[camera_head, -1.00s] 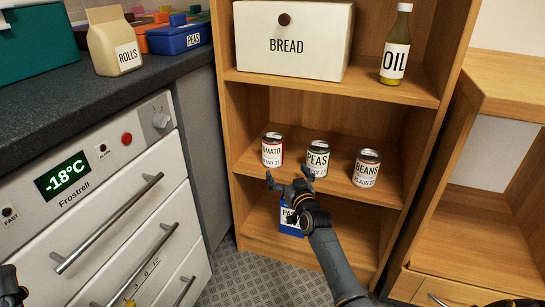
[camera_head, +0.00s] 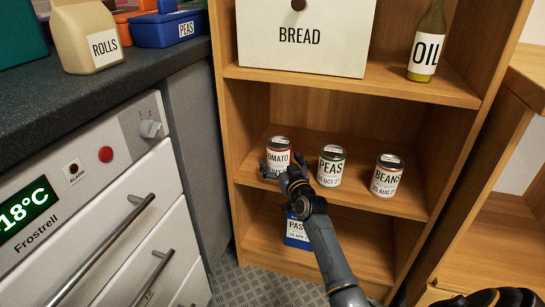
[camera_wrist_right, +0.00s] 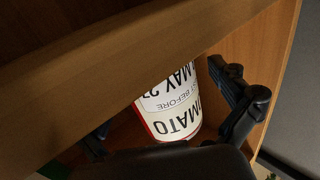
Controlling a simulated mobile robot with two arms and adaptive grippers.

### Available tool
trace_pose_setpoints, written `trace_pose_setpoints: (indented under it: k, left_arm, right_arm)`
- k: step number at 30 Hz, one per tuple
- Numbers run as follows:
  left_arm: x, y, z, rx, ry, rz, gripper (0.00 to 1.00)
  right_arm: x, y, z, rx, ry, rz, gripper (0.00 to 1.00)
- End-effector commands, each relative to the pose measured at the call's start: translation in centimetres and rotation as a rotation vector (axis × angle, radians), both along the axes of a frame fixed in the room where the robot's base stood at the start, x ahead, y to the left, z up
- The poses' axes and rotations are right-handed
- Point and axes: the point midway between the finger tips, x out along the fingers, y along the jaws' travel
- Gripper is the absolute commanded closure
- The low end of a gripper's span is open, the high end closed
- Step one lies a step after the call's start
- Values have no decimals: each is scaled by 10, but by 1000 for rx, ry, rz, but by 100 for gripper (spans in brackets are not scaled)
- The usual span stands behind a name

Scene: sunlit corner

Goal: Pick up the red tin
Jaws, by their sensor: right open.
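The red tin, labelled TOMATO (camera_head: 279,147), stands upright at the left of the middle shelf. Its white label and red edge also show in the right wrist view (camera_wrist_right: 172,110). My right gripper (camera_head: 281,168) is open in front of the tin, with its fingers at the tin's lower part. In the right wrist view one finger is right of the tin and the other is low on the left, partly hidden. I cannot tell whether either finger touches it. My left gripper is not in view.
The PEAS tin (camera_head: 331,166) stands close to the right of the red tin, and the BEANS tin (camera_head: 387,177) is farther right. The shelf with the BREAD box (camera_head: 300,40) and OIL bottle (camera_head: 428,45) is above. A blue PASTA pack (camera_head: 297,232) is below.

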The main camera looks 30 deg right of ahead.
Motion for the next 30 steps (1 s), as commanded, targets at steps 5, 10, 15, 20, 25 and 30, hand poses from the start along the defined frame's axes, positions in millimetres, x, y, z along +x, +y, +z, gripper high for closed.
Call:
trace_pose_setpoints:
  k: [5, 10, 15, 20, 25, 30]
  left_arm:
    - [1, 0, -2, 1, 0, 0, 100]
    - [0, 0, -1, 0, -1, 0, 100]
    - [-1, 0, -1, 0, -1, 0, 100]
    - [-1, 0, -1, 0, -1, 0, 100]
    - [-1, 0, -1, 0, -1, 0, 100]
    - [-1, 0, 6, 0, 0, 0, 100]
  right_arm:
    - [0, -2, 1, 0, 0, 0, 2]
    - [0, -2, 1, 0, 0, 0, 16]
    - [0, -1, 1, 0, 0, 0, 51]
    - [0, -1, 1, 0, 0, 0, 82]
    - [0, -2, 3, -1, -5, -1, 82]
    - [0, -2, 14, -2, -6, -1, 82]
